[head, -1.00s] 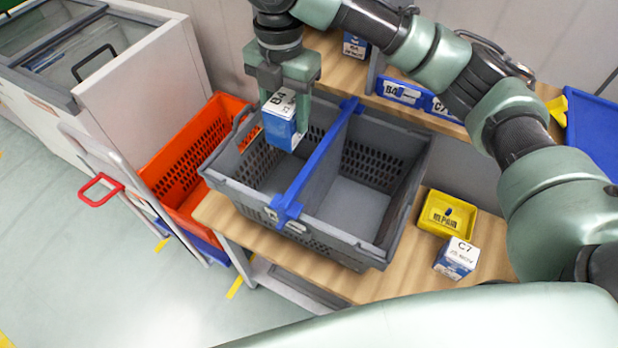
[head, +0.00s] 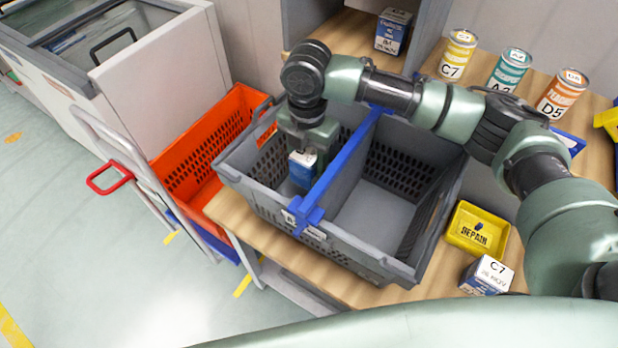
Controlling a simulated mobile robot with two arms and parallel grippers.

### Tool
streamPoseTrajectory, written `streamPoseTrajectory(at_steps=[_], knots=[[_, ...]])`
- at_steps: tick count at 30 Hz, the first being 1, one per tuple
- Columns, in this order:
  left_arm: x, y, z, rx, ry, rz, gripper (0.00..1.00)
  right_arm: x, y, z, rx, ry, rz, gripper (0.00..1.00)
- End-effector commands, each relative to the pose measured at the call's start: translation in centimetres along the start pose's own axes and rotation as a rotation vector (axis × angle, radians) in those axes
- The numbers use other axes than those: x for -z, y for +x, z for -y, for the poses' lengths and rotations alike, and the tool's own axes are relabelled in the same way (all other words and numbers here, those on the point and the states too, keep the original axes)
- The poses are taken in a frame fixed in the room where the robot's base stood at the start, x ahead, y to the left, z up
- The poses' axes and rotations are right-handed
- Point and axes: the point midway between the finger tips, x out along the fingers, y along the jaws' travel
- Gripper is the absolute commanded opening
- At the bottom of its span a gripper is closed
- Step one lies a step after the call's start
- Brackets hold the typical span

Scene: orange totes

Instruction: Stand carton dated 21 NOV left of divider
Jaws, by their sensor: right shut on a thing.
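A grey tote (head: 350,251) stands on the wooden bench, split by a blue divider (head: 340,172). My right gripper (head: 303,150) is down inside the left compartment, shut on a blue and white carton (head: 302,168). The carton looks upright; its date is not readable, and whether it touches the tote floor cannot be told. The right compartment is empty. Another carton (head: 486,276), marked C7 with a date line too small to read surely, stands on the bench at the lower right. My left gripper is not in view.
Cans C7 (head: 457,55), A2 (head: 508,70) and D5 (head: 562,93) stand behind. A carton (head: 393,31) stands on the back shelf. An orange tote (head: 207,142) is at the left, beside a cart with a red handle (head: 109,180).

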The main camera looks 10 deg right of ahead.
Motion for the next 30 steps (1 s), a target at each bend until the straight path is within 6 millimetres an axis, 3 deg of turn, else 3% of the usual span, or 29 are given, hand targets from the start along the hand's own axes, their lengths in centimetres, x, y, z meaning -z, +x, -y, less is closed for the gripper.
streamPoseTrajectory(at_steps=[8, 16, 29, 30], knots=[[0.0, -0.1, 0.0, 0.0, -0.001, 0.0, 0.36, 0.0, 2.7, -0.1, 0.0, 0.0, 0.0, 0.0], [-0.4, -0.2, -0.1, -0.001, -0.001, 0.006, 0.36, 0.0, 7.0, -0.1, -0.001, 0.0, 0.001, 0.0], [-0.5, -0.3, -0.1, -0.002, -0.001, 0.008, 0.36, 0.0, 7.8, -0.1, -0.003, 0.0, 0.001, 0.0], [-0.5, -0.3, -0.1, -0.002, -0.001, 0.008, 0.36, 0.0, 7.9, -0.1, -0.002, 0.0, 0.001, 0.55]])
